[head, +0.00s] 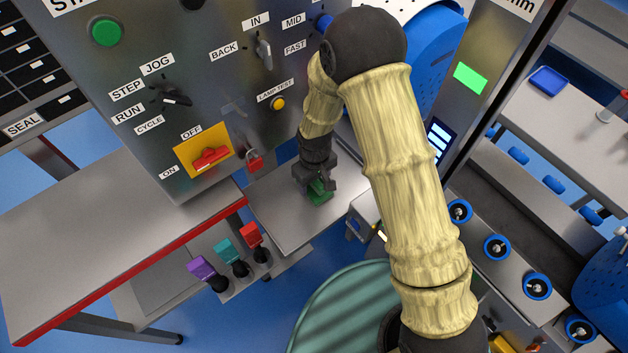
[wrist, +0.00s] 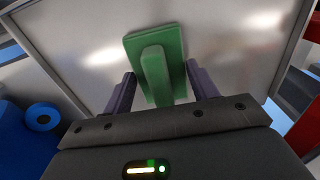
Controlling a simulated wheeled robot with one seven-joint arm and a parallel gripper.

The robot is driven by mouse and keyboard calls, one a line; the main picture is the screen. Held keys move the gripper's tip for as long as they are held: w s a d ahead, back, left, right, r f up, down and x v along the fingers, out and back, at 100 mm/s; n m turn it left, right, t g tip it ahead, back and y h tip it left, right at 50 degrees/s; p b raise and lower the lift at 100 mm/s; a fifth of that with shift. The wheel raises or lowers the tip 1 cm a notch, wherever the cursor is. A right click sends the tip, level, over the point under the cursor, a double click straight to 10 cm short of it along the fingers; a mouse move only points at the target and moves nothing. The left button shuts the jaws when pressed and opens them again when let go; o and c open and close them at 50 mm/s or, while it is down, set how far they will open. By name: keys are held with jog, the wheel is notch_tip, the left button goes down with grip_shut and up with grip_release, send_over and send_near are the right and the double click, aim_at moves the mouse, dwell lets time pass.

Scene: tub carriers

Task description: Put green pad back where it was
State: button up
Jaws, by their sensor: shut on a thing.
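The green pad (head: 321,197) shows in the head view under my gripper (head: 317,180), over a bare grey metal shelf (head: 276,222). In the wrist view, the green pad (wrist: 172,45) is a flat plate with a raised green grip bar. My gripper (wrist: 160,88) is shut on it, with one dark finger on each side. The metal shelf (wrist: 225,60) fills the background there. I cannot tell whether the pad touches the shelf. My arm and gripper hide part of the pad in the head view.
A control panel (head: 205,75) with knobs and a red padlock (head: 254,160) stands behind the shelf. A red-edged table (head: 110,250) is left, a grey box (head: 364,215) right.

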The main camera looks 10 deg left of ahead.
jog(key=shift+f, duration=0.2)
jog(key=o, duration=0.9)
jog(key=shift+a+r, duration=0.1)
notch_tip(320, 180, up, 12)
jog(key=shift+f+b, duration=0.1)
jog(key=shift+b, duration=0.6)
